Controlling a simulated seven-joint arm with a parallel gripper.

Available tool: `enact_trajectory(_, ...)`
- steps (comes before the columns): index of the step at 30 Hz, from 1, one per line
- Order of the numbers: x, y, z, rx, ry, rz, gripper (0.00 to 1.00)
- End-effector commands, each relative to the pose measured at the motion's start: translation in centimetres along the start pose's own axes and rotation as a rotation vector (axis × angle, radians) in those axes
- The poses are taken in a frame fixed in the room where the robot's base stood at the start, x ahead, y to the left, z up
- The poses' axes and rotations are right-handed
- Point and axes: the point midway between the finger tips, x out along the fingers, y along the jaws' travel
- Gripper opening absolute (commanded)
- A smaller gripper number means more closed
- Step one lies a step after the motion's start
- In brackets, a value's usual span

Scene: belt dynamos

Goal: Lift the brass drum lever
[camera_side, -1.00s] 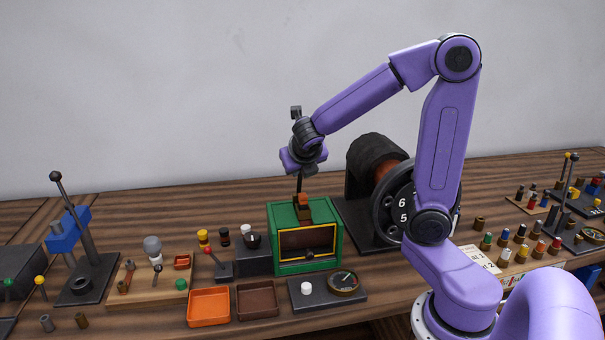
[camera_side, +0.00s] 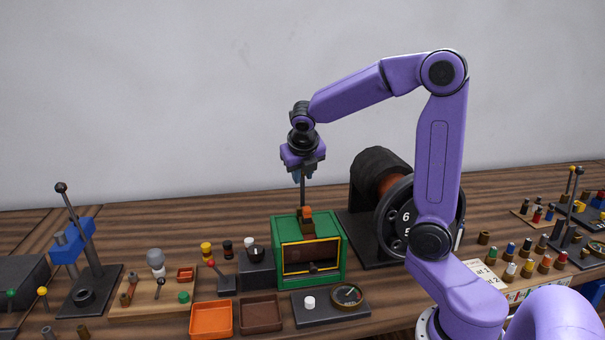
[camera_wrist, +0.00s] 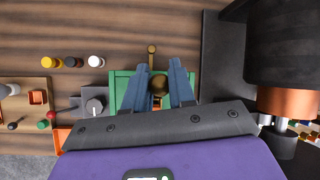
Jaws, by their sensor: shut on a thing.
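My gripper (camera_side: 298,176) points straight down above the green box (camera_side: 280,262). Its two blue fingers also show in the wrist view (camera_wrist: 158,84), shut on a round brass knob (camera_wrist: 158,86) between them. I take this knob for the end of the brass drum lever. In the side view a thin dark rod (camera_side: 303,193) runs from the fingers down to a small orange-brown block (camera_side: 306,214) on top of the box. The fingers hide the knob in the side view, and I cannot tell how the rod joins the box.
A big dark drum with a numbered wheel (camera_side: 385,215) stands close on the right. An orange tray (camera_side: 211,333), a brown tray (camera_side: 260,328) and a dial plate (camera_side: 330,312) lie in front. A red-knobbed lever (camera_side: 212,263) stands left. The space above is clear.

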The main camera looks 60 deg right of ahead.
Motion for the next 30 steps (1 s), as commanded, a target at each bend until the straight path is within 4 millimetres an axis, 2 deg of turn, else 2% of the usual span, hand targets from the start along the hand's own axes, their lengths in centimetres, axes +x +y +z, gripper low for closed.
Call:
enact_trajectory(9,0.1,-0.2,0.0,-0.002,0.000,-0.005,0.00)
enact_trajectory(10,0.1,-0.2,0.0,-0.001,0.000,-0.005,0.34)
enact_trajectory(11,0.1,-0.2,0.0,-0.001,0.000,-0.005,0.44)
enact_trajectory(12,0.1,-0.2,0.0,-0.001,0.000,-0.005,0.48)
enact_trajectory(23,-0.4,-0.1,0.1,0.000,-0.002,-0.002,0.48)
enact_trajectory(26,-1.6,0.0,0.1,-0.001,-0.005,0.000,0.48)
enact_trajectory(30,-4.2,0.1,0.1,0.000,-0.007,0.003,0.48)
